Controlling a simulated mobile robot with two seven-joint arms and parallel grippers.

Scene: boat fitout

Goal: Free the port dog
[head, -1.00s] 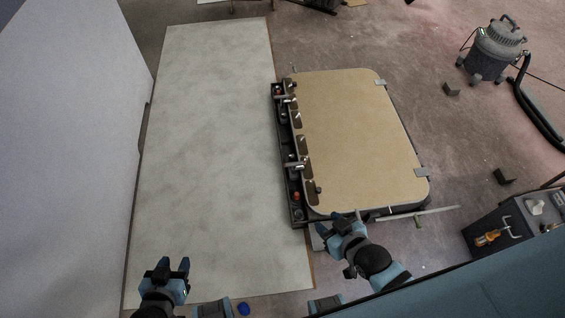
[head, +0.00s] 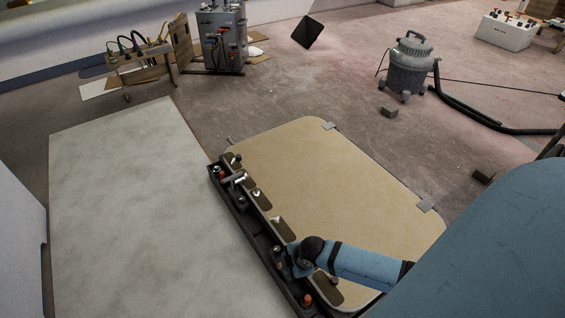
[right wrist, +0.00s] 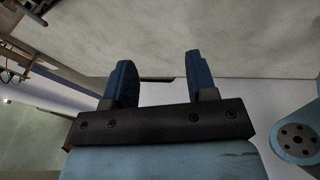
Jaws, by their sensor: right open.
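A tan hatch panel (head: 330,195) with rounded corners lies in the head view. A dark rail (head: 250,222) with small fittings runs along its left edge. A T-shaped handle (head: 234,181) sits near the rail's far end. Several light-tipped pegs stand on dark pads along the panel edge. I cannot tell which fitting is the port dog. My right gripper (head: 296,263) is over the near part of the rail and hides the fittings under it. In the right wrist view its two fingers stand apart with nothing between them (right wrist: 158,82). My left gripper is out of view.
A pale flat board (head: 130,205) lies left of the rail. A grey cabinet (head: 222,38) is at the back. Open floor lies behind the panel.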

